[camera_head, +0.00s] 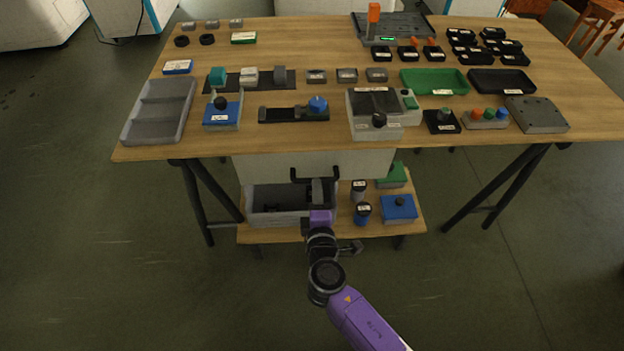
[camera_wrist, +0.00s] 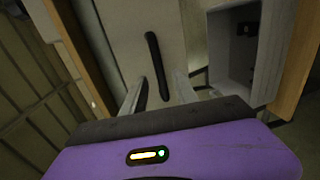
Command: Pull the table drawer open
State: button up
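The table drawer shows as a pale front panel (camera_head: 270,167) under the table's front edge, with no gap visible above it. Its black bar handle (camera_head: 315,174) is near the panel's middle. In the wrist view the pale panel (camera_wrist: 118,35) fills the middle and the handle (camera_wrist: 154,58) runs lengthwise away from me. My gripper (camera_head: 319,190) is just below and in front of the handle in the head view. In the wrist view its two grey fingers (camera_wrist: 157,84) are apart, with the handle's near end showing between them. I cannot tell whether they touch it.
A grey bin (camera_head: 247,212) stands on the lower shelf (camera_head: 285,236) below the drawer. Dark jars (camera_head: 361,212) and a blue box (camera_head: 398,207) are right of it. The tabletop (camera_head: 290,140) carries many parts and trays. Black table legs (camera_head: 195,205) stand either side. The floor in front is clear.

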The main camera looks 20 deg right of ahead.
jog(key=x, duration=0.5)
jog(key=shift+w+d+b, duration=0.15)
jog(key=shift+w+b, duration=0.15)
jog(key=shift+c, duration=0.4)
grip_shut()
dwell(0.8)
